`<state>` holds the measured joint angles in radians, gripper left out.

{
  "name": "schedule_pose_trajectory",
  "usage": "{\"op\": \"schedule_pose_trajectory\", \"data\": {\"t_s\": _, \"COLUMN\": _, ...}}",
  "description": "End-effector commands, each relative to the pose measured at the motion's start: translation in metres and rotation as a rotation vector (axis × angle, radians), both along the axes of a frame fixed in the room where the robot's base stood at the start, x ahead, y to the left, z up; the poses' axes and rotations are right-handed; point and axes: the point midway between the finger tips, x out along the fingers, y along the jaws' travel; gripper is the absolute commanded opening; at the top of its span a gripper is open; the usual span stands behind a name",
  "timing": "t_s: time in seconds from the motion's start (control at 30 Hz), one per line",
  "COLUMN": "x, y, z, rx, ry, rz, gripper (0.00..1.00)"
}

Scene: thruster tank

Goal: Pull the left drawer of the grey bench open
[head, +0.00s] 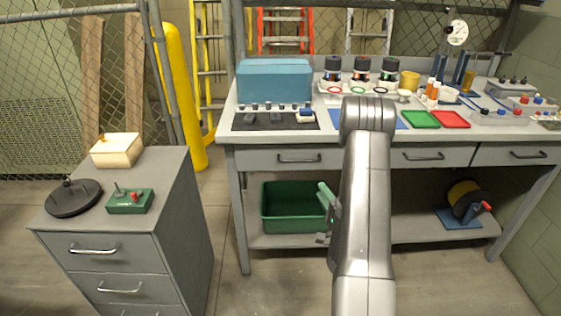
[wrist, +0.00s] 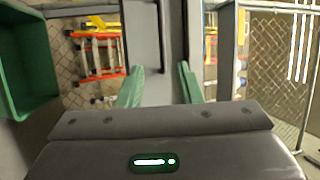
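The left drawer (head: 262,160) of the grey bench (head: 232,141) is shut, its front level with the bench. My gripper (head: 325,213) is below and right of that handle in the head view, in front of the green bin, partly hidden by my arm. In the wrist view my gripper (wrist: 160,84) has its two green fingers apart with nothing between them. A grey drawer front (wrist: 146,45) with a dark bar (wrist: 162,38) lies ahead between the fingers; whether they touch cannot be told.
A green bin (head: 290,226) stands on the bench's lower shelf; it also shows in the wrist view (wrist: 28,62). A grey cabinet (head: 105,255) stands at the left, with free floor between it and the bench. A cable reel (head: 466,200) sits on the shelf at right.

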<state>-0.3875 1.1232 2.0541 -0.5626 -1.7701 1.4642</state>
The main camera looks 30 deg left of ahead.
Motion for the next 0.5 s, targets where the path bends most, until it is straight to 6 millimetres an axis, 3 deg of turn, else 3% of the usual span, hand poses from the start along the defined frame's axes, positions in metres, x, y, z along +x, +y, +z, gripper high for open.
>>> {"op": "schedule_pose_trajectory", "data": {"t_s": 0.17, "x": 0.004, "y": 0.009, "z": 0.003, "rx": 0.02, "ry": 0.001, "rz": 0.009, "gripper": 0.32}}
{"op": "schedule_pose_trajectory", "data": {"t_s": 0.5, "x": 0.043, "y": 0.064, "z": 0.017, "rx": 0.019, "ry": -0.003, "rz": 0.008, "gripper": 0.32}}
